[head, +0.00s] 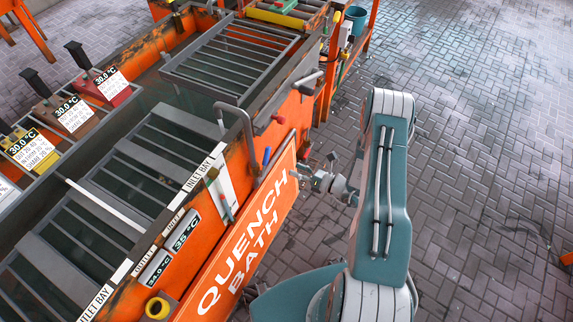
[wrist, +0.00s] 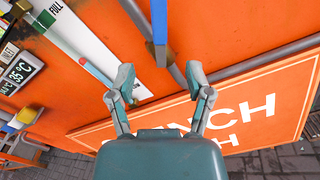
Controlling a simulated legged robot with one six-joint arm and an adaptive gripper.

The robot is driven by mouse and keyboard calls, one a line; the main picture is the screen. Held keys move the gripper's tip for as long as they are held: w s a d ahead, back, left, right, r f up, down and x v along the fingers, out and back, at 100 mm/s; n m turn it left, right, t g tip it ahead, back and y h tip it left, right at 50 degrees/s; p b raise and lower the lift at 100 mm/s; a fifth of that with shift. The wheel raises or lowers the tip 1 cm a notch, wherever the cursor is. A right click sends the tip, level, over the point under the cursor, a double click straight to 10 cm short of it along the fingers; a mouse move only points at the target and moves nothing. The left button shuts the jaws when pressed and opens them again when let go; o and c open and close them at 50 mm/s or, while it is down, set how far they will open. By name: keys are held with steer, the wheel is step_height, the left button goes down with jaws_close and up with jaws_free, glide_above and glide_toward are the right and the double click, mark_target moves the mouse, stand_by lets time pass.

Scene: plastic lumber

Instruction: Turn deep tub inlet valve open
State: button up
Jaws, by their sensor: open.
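A blue lever handle (wrist: 159,22) hangs in the upper middle of the wrist view, beyond my fingertips and roughly between them. It also shows in the head view (head: 266,157), on the orange side wall of the quench bath beside a bent grey pipe (head: 247,130). I cannot read a label that names it as the deep tub inlet valve. My gripper (wrist: 160,75) is open and empty, with a finger on each side of the lever's line. In the head view my gripper (head: 312,176) is just right of the lever, near the wall.
The orange "QUENCH BATH" sign (head: 246,232) is below my gripper. A white level gauge (wrist: 88,38) is left of the lever. A red handle (head: 278,118) sits farther along the wall. A slatted rack (head: 232,57) lies over the tub. The paved floor at right is clear.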

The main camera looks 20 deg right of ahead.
mark_target(265, 162)
steer(key=shift+s+d, duration=0.15)
steer(key=c, duration=0.8)
steer(key=shift+w+d+f+n, duration=0.2)
steer(key=shift+w+n, duration=0.2)
steer(key=shift+n, duration=0.3)
jaws_close()
steer(key=w+d+f+n+g+y, duration=0.1)
steer(key=w+d+f+n+y, duration=0.15)
steer(key=n, duration=0.75)
steer(key=w+d+f+n+g+y, duration=0.1)
steer(key=w+d+n, duration=0.2)
steer(key=n, duration=0.6)
steer(key=w+a+r, duration=0.3)
steer(key=a, duration=0.8)
steer(key=shift+a, duration=0.15)
